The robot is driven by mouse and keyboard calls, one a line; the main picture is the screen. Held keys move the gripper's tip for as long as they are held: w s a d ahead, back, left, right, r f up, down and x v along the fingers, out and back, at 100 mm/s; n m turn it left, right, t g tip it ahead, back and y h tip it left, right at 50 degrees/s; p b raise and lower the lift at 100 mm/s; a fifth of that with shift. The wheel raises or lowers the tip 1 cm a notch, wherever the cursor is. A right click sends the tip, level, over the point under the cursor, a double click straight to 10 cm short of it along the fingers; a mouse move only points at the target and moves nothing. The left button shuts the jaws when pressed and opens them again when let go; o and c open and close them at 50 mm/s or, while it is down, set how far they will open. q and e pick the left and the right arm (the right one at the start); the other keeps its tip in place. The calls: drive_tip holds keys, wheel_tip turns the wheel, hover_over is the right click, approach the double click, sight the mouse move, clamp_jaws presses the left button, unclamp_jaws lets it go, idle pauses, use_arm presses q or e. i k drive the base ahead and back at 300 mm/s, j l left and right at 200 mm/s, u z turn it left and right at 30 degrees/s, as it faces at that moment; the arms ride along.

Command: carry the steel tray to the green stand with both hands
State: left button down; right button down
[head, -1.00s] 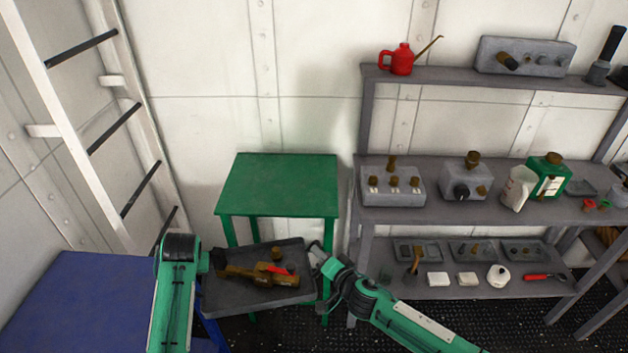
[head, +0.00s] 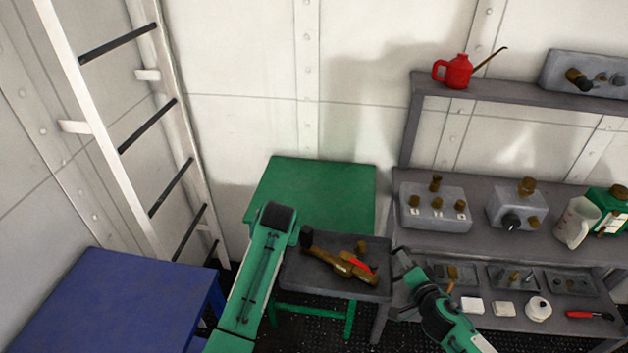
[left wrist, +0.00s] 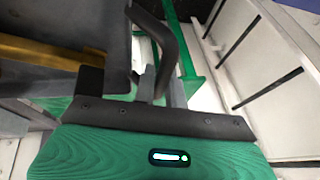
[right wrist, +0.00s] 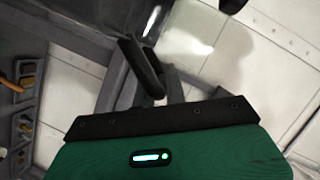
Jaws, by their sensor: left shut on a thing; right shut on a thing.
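The steel tray (head: 300,278) is a dark grey shallow tray with brass-brown parts (head: 345,265) and a small red piece lying in it. It looks about level, held off the floor in front of the green stand (head: 320,190). It hides the stand's front right part; the visible top is bare. My left gripper (left wrist: 158,75) is shut on the tray's dark handle at the left end; my arm mostly hides it in the head view. My right gripper (head: 402,262) is shut on the right end handle, also seen in the right wrist view (right wrist: 150,75).
A blue table (head: 100,310) stands at the left, below a white ladder (head: 110,120). At the right, close to the tray, is a grey shelf unit (head: 440,243) with fittings, jugs and a red oil can (head: 458,71). The wall is behind the stand.

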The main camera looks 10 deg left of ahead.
sight(315, 190)
drive_tip(key=i+j, duration=0.35)
drive_tip(key=i, duration=0.2)
drive_tip(key=i+j, duration=0.3)
drive_tip(key=i, duration=0.25)
